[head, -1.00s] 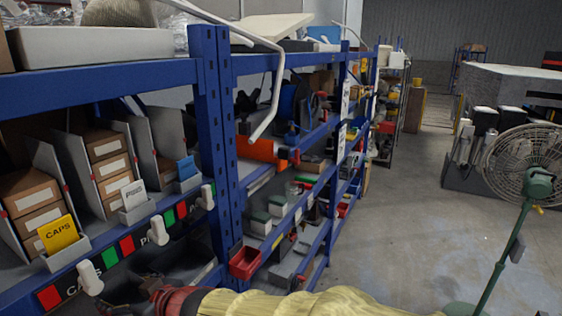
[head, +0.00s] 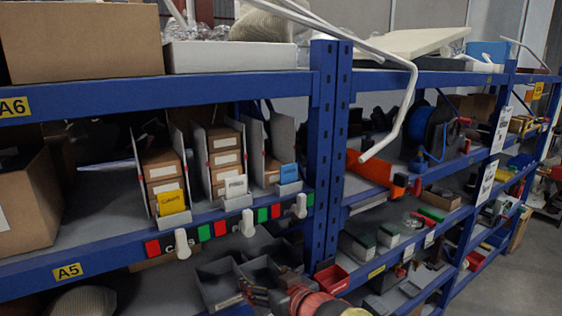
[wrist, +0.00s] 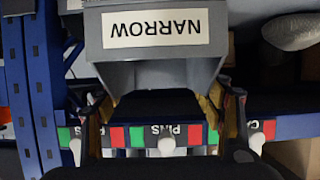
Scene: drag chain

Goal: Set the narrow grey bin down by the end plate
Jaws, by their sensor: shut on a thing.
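The narrow grey bin (wrist: 150,73) fills the upper middle of the wrist view, its white NARROW label upside down there. My gripper (wrist: 163,103) has one finger at each side of the bin and is shut on it. In the head view my gripper (head: 252,294) is at the bottom edge, low in front of the shelf, beside dark grey bins; which one it holds is hard to tell there. Upright grey plates (head: 283,138) stand between box stacks on the middle shelf; I cannot tell which is the end plate.
The blue shelf rail (head: 110,252) carries red and green tags and white handles. Small card holders (head: 238,203) stick out above it. A blue upright (head: 328,150) stands right of the plates. A red bin (head: 331,278) and a large carton (head: 25,200) flank the area.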

